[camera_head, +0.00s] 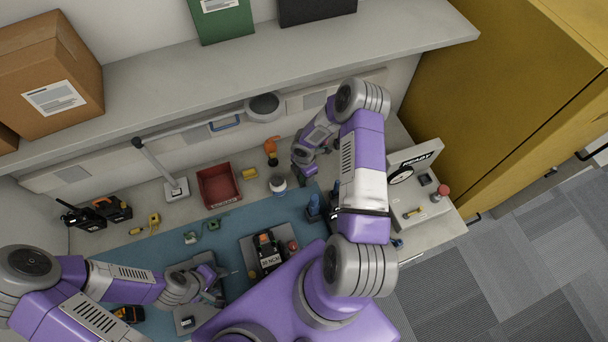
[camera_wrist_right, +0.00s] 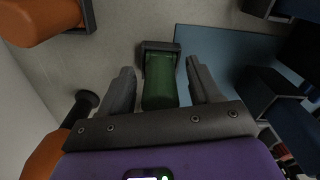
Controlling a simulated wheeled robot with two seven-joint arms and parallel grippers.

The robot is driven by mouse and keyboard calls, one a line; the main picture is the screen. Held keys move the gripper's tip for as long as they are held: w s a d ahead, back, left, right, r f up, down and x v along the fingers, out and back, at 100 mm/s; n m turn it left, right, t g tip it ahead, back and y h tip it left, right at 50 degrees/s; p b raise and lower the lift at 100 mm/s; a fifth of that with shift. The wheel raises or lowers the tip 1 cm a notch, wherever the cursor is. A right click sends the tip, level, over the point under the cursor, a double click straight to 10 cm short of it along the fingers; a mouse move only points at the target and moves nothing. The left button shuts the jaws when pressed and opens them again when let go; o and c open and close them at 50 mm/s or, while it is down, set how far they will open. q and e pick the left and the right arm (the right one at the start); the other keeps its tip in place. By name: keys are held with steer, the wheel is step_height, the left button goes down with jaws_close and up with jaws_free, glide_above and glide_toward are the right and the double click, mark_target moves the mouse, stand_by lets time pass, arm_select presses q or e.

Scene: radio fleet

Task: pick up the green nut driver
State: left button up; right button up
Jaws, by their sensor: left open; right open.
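The green nut driver (camera_wrist_right: 160,85) shows in the right wrist view as a green handle with a dark bracket-like piece at its far end. My right gripper (camera_wrist_right: 160,70) is open, with one finger on each side of the green handle and visible gaps between. In the head view my right gripper (camera_head: 302,172) is over the back of the bench, and I cannot make out the green nut driver there. My left gripper (camera_head: 218,290) is open and low over the front left of the bench, away from the driver.
An orange-handled tool (camera_head: 271,148) stands left of my right gripper, with a white jar (camera_head: 278,185) nearby. Blue-handled tools (camera_head: 313,206) stand in front. A red bin (camera_head: 218,186) is further left. A shelf (camera_head: 270,70) overhangs the bench behind.

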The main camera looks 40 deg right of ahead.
jaws_close()
stand_by(0.3)
step_height(320, 180, up, 10)
steer(key=shift+r, duration=0.1)
stand_by(0.5)
stand_by(0.4)
